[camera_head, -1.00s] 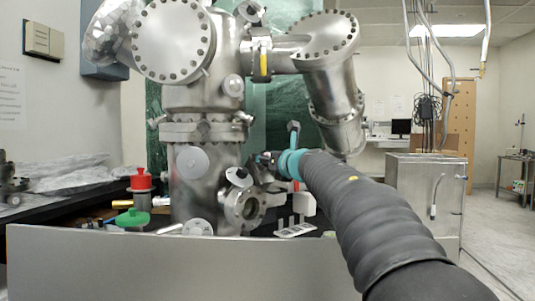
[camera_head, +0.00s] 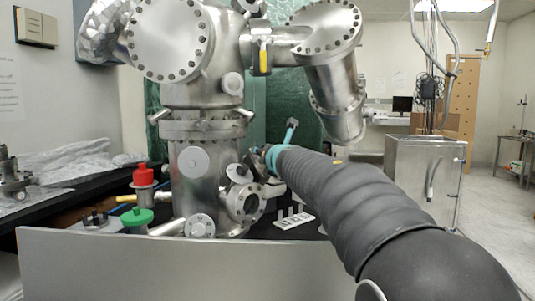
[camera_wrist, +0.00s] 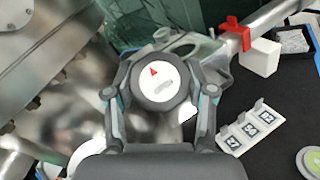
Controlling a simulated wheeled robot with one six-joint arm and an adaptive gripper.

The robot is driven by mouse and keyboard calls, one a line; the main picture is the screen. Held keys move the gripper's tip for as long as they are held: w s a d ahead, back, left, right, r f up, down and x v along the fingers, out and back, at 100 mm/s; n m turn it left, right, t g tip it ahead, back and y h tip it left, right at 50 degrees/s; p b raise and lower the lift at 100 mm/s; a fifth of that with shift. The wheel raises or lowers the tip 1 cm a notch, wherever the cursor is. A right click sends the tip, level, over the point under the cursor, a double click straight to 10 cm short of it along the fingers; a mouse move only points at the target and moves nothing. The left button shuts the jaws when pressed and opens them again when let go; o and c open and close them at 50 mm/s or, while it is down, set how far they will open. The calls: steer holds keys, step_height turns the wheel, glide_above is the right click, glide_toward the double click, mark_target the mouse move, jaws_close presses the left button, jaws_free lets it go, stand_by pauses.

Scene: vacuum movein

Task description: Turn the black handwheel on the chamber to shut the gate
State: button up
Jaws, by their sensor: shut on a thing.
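The steel chamber (camera_head: 198,125) stands at the left of centre in the head view. In the wrist view the handwheel (camera_wrist: 158,85) has a dark rim and a white face with a red triangle, pointing up and slightly left, and a grey mark. My gripper (camera_wrist: 160,94) has one finger on each side of the handwheel and is shut on its rim. In the head view the gripper is at the chamber's right side, beyond the teal band of my arm, and the wheel is mostly hidden. The gate itself cannot be seen.
A flanged port (camera_head: 245,203) sticks out below my gripper. A white labelled holder (camera_wrist: 248,127) lies to the right, with a red clip (camera_wrist: 236,34) and white block (camera_wrist: 260,57) behind it. A red-capped part (camera_head: 143,175) and green knob (camera_head: 137,217) stand left.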

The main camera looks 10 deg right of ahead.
steer(key=o, duration=1.2)
steer(key=shift+c, duration=0.2)
steer(key=s, duration=1.2)
steer(key=shift+d+r, duration=0.4)
steer(key=shift+r, duration=0.05)
steer(key=shift+d, duration=0.1)
